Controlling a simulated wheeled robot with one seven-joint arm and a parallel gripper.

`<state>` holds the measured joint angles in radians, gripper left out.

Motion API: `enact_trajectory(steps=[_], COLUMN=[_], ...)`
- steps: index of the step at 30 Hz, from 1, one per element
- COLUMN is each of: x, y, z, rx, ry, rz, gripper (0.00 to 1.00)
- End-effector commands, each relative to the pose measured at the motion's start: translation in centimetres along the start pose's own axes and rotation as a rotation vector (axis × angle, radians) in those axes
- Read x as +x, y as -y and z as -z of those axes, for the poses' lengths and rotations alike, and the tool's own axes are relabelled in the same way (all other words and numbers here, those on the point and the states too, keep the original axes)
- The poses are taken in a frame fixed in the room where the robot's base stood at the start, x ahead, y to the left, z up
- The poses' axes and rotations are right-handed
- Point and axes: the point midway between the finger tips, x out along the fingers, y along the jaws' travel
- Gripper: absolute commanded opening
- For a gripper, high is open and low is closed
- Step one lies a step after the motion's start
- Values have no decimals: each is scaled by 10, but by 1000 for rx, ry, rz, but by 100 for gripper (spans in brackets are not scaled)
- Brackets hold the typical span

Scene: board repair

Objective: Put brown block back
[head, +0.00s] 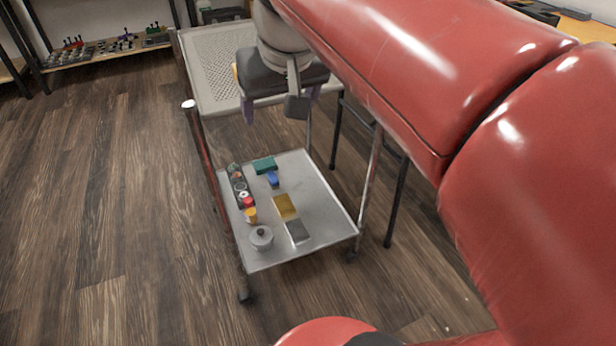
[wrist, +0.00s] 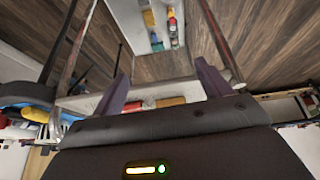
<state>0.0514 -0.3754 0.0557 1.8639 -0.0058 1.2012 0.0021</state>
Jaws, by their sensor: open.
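A golden-brown block (head: 285,206) lies flat on the lower shelf (head: 318,200) of a grey cart, touching or close to a grey block (head: 298,231). It seems to show at the top of the wrist view (wrist: 148,18). I cannot be sure it is the brown block. My gripper (head: 278,110) is open, its dark purple fingers apart with nothing between them. It hangs high above the lower shelf, by the near right side of the cart's top tray (head: 207,95). In the wrist view the fingers (wrist: 163,77) stand well apart. My arm hides part of the top tray.
The lower shelf also holds a green block (head: 264,164), a blue block (head: 272,181), a silver lidded pot (head: 261,238), a yellow cup (head: 250,215) and a dark strip of round parts (head: 241,188). A rack with small items (head: 110,45) stands at back left. Floor at left is clear.

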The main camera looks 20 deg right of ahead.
Motion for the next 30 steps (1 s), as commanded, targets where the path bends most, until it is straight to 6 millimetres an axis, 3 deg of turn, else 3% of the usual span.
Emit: enact_trajectory(steps=[1, 6, 9, 12, 23, 30], x=[10, 51, 69, 81, 84, 50], y=[0, -1, -1, -1, 0, -2], z=[-30, -111, -142, -160, -166, -150], rx=[0, 5, 8, 9, 10, 10], ry=[-6, -28, -37, -41, -41, -41], rz=[1, 12, 18, 22, 24, 23], gripper=[77, 77, 77, 77, 77, 77])
